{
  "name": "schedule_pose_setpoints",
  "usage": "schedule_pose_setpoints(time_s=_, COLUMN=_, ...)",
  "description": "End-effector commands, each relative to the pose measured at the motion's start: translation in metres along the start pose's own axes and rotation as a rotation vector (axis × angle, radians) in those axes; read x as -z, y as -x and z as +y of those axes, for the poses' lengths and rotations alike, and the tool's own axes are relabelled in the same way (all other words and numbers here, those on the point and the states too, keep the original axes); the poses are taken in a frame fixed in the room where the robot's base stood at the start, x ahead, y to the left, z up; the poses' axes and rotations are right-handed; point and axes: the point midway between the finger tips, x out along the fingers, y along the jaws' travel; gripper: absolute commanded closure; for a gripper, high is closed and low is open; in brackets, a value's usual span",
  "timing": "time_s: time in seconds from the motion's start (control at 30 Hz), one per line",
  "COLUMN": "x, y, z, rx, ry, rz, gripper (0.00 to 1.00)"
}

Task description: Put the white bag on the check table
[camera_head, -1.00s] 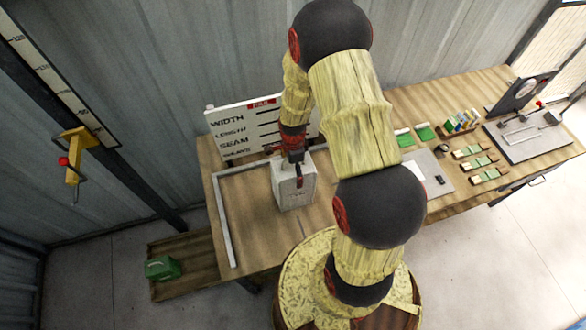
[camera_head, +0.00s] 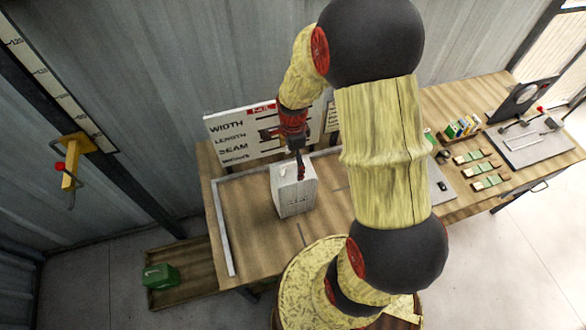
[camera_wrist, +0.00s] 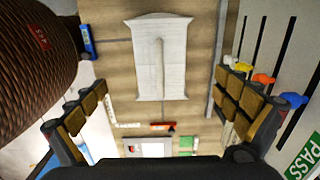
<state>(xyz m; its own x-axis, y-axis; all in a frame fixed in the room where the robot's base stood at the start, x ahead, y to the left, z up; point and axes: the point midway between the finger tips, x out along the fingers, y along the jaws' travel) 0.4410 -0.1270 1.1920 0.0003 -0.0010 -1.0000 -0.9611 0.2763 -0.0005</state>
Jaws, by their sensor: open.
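The white bag (camera_head: 294,196) stands upright on the wooden check table (camera_head: 245,232), inside the pale edge rails at its left and back. In the wrist view the white bag (camera_wrist: 160,75) is seen from above, with a raised fold along the middle of its top. My gripper (camera_head: 299,168) is above the bag's top. In the wrist view my gripper (camera_wrist: 160,100) is open, its padded fingers wide apart on either side with nothing between them. The bag's far side is hidden.
A sign board (camera_head: 240,140) stands behind the bag. A low tray (camera_head: 195,258) with a green bundle (camera_head: 160,274) is at lower left. Small blocks (camera_head: 480,160) and a grey plate with tools (camera_head: 527,140) lie on the right-hand bench. The table left of the bag is clear.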

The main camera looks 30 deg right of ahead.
Motion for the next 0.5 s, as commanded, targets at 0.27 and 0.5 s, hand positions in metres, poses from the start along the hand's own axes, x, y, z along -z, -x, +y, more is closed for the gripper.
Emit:
schedule_pose_setpoints(time_s=0.27, x=-0.003, y=0.031, z=-0.001, rx=0.014, ry=0.039, rz=0.0, gripper=0.0)
schedule_pose_setpoints(time_s=0.5, x=-0.035, y=0.13, z=0.019, rx=0.143, ry=0.487, rz=0.026, gripper=0.0)
